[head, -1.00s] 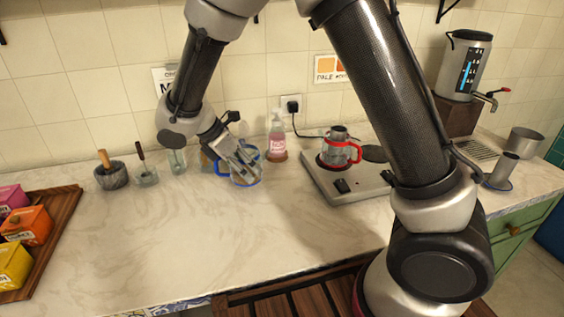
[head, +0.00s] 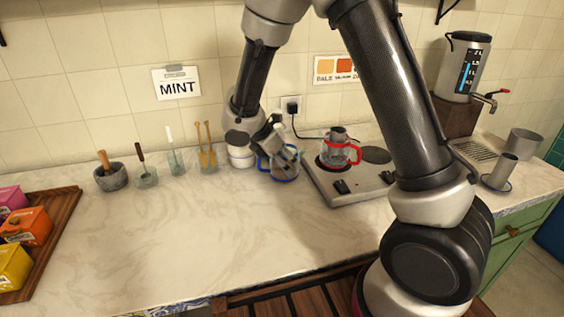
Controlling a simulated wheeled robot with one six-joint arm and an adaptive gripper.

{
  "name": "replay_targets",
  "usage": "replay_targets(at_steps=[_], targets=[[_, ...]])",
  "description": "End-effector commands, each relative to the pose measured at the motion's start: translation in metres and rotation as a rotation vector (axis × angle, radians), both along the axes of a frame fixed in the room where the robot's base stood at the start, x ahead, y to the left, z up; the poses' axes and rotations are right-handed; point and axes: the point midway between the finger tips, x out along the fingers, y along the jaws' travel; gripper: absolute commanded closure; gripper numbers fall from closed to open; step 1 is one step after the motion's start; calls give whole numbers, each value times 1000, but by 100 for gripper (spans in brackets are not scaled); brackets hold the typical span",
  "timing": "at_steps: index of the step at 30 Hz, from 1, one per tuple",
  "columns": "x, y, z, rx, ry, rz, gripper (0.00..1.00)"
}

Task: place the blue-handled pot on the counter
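The blue-handled pot (head: 291,174) is a clear glass pot with blue trim, in the head view beside the left edge of the hot plate. My gripper (head: 282,158) reaches down over it and appears shut on it; the fingers hide much of the pot and their exact contact is hard to see. I cannot tell whether the pot's base touches the counter (head: 190,235) or hangs just above it.
A red-handled pot (head: 336,152) stands on the hot plate (head: 350,189). A wooden tray (head: 62,213) holds boxes at left. The front-middle counter is clear.

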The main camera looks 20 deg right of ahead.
Motion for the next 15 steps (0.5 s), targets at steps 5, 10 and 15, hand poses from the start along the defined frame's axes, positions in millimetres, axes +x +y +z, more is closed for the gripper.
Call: replay_targets(at_steps=[5, 10, 15], targets=[[0, 0, 0, 0, -1, 0, 71], [0, 0, -2, 1, 0, 0, 15], [0, 0, -2, 0, -1, 0, 6]])
